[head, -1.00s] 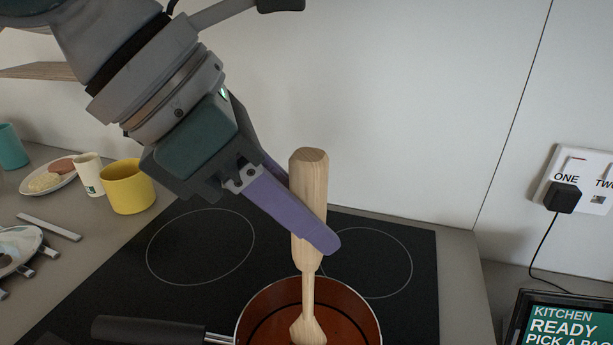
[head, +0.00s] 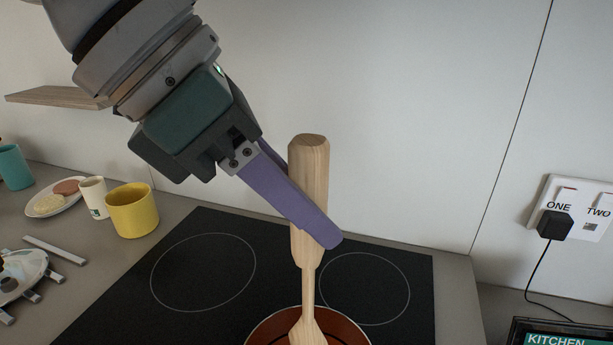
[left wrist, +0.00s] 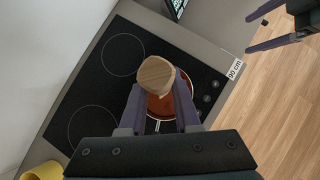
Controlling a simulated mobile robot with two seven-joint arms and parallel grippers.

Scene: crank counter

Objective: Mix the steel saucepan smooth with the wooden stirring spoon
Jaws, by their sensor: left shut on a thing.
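The wooden stirring spoon (head: 308,225) stands nearly upright, its paddle end down over the saucepan. My left gripper (head: 315,225) is shut on its thick handle. The steel saucepan (head: 262,328) is cut off at the bottom of the head view; reddish-brown contents show inside. In the left wrist view the handle's end (left wrist: 156,74) lies between the left fingers and hides part of the pan's contents (left wrist: 160,106). I cannot tell whether the paddle touches the contents. My right gripper (left wrist: 262,33) shows in the left wrist view, open and empty, off the counter's edge.
The saucepan is on a black cooktop (head: 240,315). A yellow mug (head: 132,211), a white cup (head: 94,198), a plate of food (head: 72,203) and a teal cup (head: 14,167) stand to the left. A wall socket (head: 571,212) with a plug and cord is at the right.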

